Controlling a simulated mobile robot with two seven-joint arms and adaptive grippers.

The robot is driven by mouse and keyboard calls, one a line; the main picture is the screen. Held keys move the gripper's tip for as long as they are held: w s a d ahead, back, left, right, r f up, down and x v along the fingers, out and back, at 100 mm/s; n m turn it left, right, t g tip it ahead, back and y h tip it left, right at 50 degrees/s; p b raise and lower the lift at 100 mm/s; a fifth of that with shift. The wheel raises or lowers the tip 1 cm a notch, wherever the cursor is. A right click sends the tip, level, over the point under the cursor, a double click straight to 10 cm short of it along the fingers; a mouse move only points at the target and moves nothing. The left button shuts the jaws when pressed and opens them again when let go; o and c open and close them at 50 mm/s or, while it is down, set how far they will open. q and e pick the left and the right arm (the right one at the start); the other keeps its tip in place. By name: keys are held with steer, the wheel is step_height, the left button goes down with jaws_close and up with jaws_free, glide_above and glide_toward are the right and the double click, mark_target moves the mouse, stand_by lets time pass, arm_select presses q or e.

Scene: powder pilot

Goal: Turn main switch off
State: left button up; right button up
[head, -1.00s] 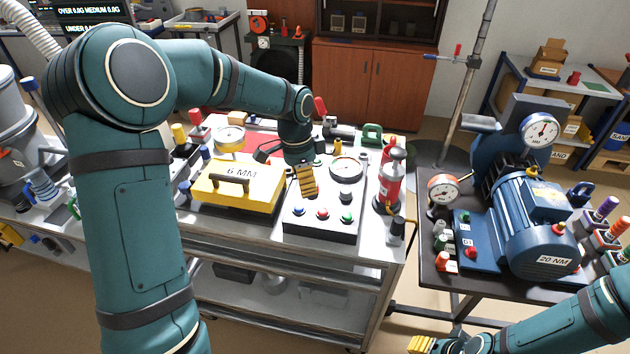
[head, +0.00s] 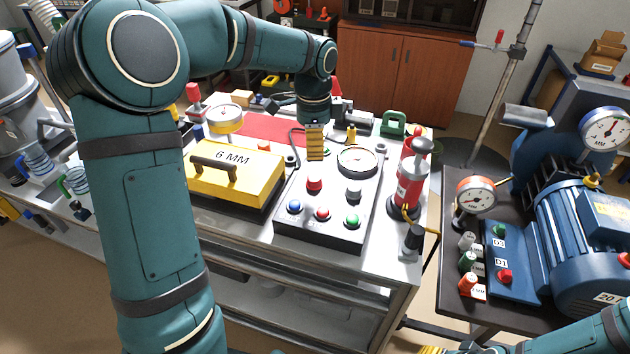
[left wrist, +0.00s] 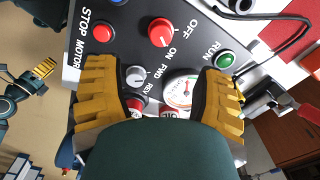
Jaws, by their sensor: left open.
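The control panel (head: 330,235) is a dark box on the cart. Its red OFF/ON knob (head: 314,184) sits behind the front row of buttons. In the left wrist view this red knob (left wrist: 160,32) stands between the OFF and ON labels; which one it points to is unclear. My left gripper (head: 315,157) hangs over the back of the panel, left of the gauge and behind the red knob. In the left wrist view its yellow fingers (left wrist: 161,92) are spread and empty, apart from the knob. My right gripper (head: 430,350) barely shows at the bottom edge.
Close by are the grey FWD/REV knob (left wrist: 135,75), the red STOP button (left wrist: 103,32), the green RUN button (left wrist: 225,58) and a gauge (head: 357,161). A yellow 6 MM case (head: 245,175) stands left, a red cylinder (head: 410,185) right. A black cable runs behind the panel.

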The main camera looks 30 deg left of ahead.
mark_target(314, 178)
arm_select(q)
step_height(314, 178, down, 11)
steer(key=shift+w+f+b, duration=0.1)
steer(key=shift+f+b, duration=0.05)
steer(key=shift+b, duration=1.05)
jaws_close()
